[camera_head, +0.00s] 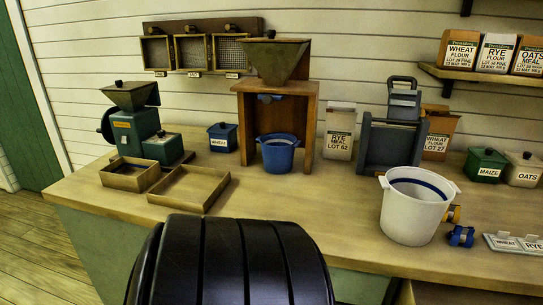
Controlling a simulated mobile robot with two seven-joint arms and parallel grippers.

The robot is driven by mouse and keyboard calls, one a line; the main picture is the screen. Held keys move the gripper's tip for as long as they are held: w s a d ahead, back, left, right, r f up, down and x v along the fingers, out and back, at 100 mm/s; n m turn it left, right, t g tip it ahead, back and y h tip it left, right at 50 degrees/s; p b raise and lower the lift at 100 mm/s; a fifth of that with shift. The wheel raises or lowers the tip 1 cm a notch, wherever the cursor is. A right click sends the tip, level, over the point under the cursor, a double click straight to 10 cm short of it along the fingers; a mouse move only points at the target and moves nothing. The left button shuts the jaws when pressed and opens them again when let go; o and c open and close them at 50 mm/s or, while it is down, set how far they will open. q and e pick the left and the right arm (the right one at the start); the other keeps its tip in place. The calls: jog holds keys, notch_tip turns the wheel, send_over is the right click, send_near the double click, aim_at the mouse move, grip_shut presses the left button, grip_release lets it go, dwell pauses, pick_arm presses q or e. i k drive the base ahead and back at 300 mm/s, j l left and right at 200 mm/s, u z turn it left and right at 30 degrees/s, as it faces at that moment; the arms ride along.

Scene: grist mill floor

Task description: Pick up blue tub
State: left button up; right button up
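A blue tub (278,156) with an open top stands on the counter (300,205). It sits at the front opening of a wooden hopper stand (310,125), below the hopper (275,60). Its front is unobstructed in this view; the inside shows only partly. A smaller blue lidded bin (222,138) labelled WHEAT stands to its left. Neither of my grippers is in view.
Two shallow wooden trays (188,205) lie front left of the tub, beside a green mill (140,130). A white bucket (413,212) stands to the right. A paper sack (339,135) and a grey machine (392,140) stand behind. Bare counter lies before the tub.

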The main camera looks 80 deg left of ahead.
aim_at(277, 148)
jog(key=u, duration=2.55)
